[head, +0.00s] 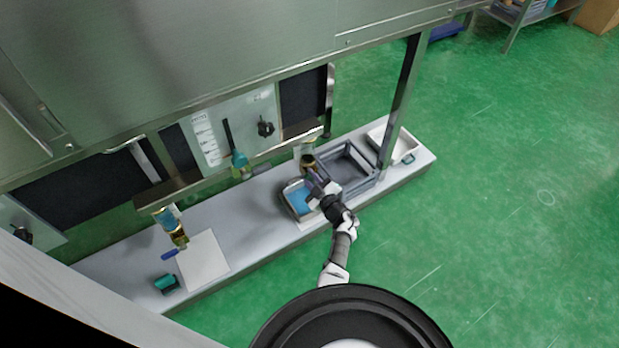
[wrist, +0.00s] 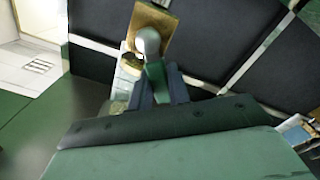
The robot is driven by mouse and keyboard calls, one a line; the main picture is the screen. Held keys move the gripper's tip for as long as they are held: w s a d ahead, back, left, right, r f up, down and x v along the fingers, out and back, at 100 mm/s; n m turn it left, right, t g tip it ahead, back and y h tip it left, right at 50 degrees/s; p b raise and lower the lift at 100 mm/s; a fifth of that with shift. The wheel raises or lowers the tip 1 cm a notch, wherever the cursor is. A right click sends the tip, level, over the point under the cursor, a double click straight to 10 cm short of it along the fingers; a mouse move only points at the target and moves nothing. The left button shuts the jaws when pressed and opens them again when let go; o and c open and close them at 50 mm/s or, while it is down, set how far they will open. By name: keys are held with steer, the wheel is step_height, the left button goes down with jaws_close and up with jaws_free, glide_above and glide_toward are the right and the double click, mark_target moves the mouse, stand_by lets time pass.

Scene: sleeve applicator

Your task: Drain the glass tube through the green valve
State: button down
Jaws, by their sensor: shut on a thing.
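The green valve shows in the wrist view as a brass body (wrist: 152,28) with a rounded silver end and a green handle (wrist: 155,72). My gripper (wrist: 160,90) is shut on the green handle, its two dark fingers on either side. In the head view my gripper (head: 318,186) is at the right part of the bench, just below the brass valve (head: 308,161). The glass tube is mostly hidden by the cabinet edge above that valve, and its liquid level cannot be told. A shallow tray with blue inside (head: 299,197) lies on the bench beside my gripper.
A grey frame (head: 347,168) and a white tray (head: 402,145) stand to the right. Another brass valve with a blue handle (head: 170,254) hangs at the left above a white sheet (head: 203,262). A teal object (head: 166,283) lies near the front edge. The metal cabinet overhangs the bench.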

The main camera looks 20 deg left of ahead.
steer(key=c, duration=1.3)
jaws_free()
steer(key=p+v, duration=0.4)
steer(key=v, duration=0.9)
steer(key=shift+s+d, duration=0.25)
steer(key=shift+d, duration=0.05)
